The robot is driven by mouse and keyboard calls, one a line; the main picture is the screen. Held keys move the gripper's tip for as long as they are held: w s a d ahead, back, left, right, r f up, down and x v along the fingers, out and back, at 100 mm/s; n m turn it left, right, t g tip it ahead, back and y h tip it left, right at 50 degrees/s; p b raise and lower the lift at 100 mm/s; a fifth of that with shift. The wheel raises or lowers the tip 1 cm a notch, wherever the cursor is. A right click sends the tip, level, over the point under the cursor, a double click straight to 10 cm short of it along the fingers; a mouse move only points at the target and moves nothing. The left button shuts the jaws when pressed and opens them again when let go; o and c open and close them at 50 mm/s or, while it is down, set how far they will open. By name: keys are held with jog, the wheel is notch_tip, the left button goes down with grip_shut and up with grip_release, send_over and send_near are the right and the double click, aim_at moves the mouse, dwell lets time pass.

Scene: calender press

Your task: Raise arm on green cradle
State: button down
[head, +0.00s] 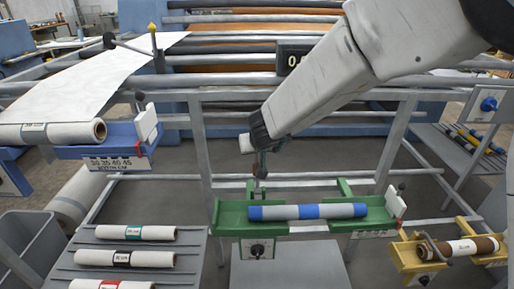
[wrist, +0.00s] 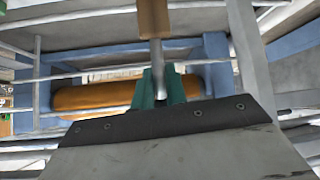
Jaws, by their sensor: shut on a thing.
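The green cradle (head: 231,226) is in the lower middle of the head view. A roll with blue and white bands (head: 328,211) lies in it. My gripper (head: 262,168) is above the cradle's left rear part, its fingers shut on the slim grey arm (head: 258,186) of the cradle. In the wrist view my gripper's teal fingers (wrist: 157,88) close around a grey rod (wrist: 156,60) that runs up to a tan block (wrist: 153,18). The exact grip point is partly hidden by the fingers.
A blue cradle (head: 80,152) with a white roll (head: 50,133) stands left. A yellow cradle (head: 411,262) with a brown and white roll (head: 459,248) stands right. A grey rack (head: 97,245) holds several white rolls at lower left. Frame bars (head: 201,140) cross behind my arm.

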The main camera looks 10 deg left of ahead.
jog(key=shift+a+r, duration=0.1)
jog(key=shift+r, duration=0.05)
jog(key=c, duration=1.5)
grip_release()
jog(key=shift+o, duration=0.3)
jog(key=shift+s, duration=0.1)
jog(key=v, duration=0.7)
jog(key=shift+s+r, duration=0.15)
jog(key=shift+s, duration=0.1)
